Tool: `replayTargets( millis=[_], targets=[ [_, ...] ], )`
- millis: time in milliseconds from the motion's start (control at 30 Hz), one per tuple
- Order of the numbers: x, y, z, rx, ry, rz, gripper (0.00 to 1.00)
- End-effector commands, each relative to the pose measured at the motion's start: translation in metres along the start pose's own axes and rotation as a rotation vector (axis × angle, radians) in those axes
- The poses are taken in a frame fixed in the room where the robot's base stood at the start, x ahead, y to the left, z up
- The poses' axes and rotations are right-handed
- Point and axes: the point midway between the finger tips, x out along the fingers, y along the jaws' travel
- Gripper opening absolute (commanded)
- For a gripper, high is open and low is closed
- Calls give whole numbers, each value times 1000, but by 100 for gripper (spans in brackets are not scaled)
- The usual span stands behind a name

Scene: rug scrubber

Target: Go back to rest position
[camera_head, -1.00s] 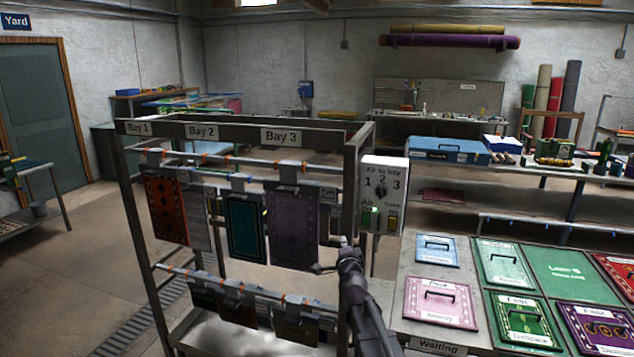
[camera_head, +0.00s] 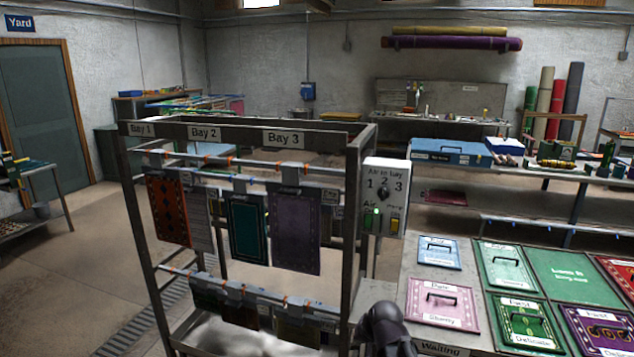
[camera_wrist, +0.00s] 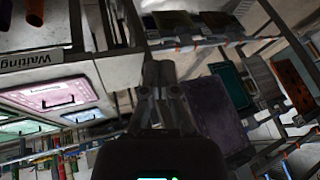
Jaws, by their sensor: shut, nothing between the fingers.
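My gripper (camera_wrist: 158,75) shows in the wrist view with its fingers together and nothing between them. In the head view only a dark part of my arm shows at the bottom, right of the rack; the fingers are out of that view. The wrist view is tilted. It shows the purple rug (camera_wrist: 218,118) to the right of my fingers and the pink panel (camera_wrist: 58,98) to their left, both apart from the fingers as far as I can tell.
The drying rack (camera_head: 357,230) with Bay 1, 2 and 3 labels holds several hanging rugs, including a purple one (camera_head: 295,230). A table (camera_head: 425,255) with flat panels stands at right.

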Motion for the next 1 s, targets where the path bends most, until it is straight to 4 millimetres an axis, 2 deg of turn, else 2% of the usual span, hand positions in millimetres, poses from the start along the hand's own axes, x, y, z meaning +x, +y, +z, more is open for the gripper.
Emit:
replayTargets(
  millis=[33,200,400,600,1000],
  targets=[
    [-5,10,17,-18,-56,37,0],
    [-21,42,64,-70,-243,160,0],
    [-39,65,98,-93,-391,252,0],
    [-45,72,107,-99,-437,280,0],
    [-45,72,106,-99,-435,278,0]
  ],
)
